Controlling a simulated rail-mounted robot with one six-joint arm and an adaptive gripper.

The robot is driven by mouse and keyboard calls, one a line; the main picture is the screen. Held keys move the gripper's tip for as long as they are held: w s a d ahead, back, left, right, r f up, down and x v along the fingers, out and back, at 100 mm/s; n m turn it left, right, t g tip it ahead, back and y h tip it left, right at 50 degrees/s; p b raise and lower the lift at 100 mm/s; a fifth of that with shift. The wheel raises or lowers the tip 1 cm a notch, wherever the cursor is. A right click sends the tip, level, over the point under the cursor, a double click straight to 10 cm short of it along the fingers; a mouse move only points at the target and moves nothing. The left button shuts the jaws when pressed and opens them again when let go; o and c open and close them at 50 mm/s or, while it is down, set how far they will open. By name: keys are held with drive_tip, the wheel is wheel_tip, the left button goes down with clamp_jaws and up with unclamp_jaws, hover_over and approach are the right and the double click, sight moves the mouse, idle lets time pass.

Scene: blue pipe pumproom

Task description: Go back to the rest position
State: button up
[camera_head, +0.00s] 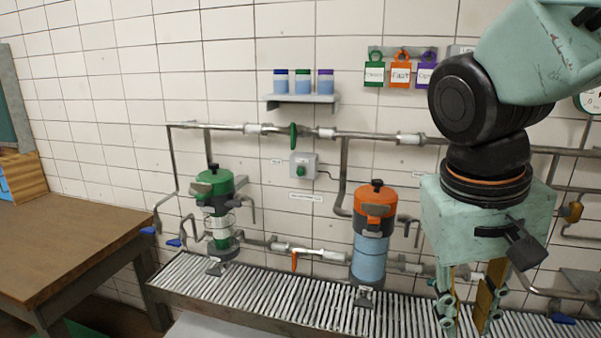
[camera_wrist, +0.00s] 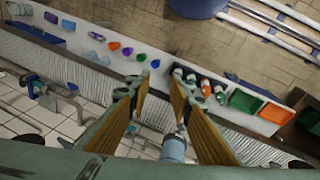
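My gripper (camera_head: 468,305) hangs pointing down at the right of the head view, in front of the slatted rack. Its two fingers stand apart with nothing seen between them. In the wrist view my gripper (camera_wrist: 160,92) also shows its fingers spread. A pump with an orange top and blue body (camera_head: 370,240) stands on the rack to the left of my gripper. A pump with a green top (camera_head: 216,205) stands further left.
A slatted rack (camera_head: 235,298) runs along the tiled wall, with pipes (camera_head: 375,136) above it. A shelf (camera_head: 302,99) holds small jars. Coloured tags (camera_head: 400,72) hang behind my arm. A wooden table (camera_head: 65,240) stands at left. The wrist view shows a tray of coloured items (camera_wrist: 238,102).

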drive_tip(key=s+a+r+t+y, duration=0.2)
drive_tip(key=s+a+r, duration=0.1)
drive_tip(key=s, duration=0.7)
drive_tip(key=shift+r+t+b, duration=0.2)
drive_tip(key=shift+t+b, duration=0.15)
drive_tip(key=shift+t, duration=0.05)
idle(1.2)
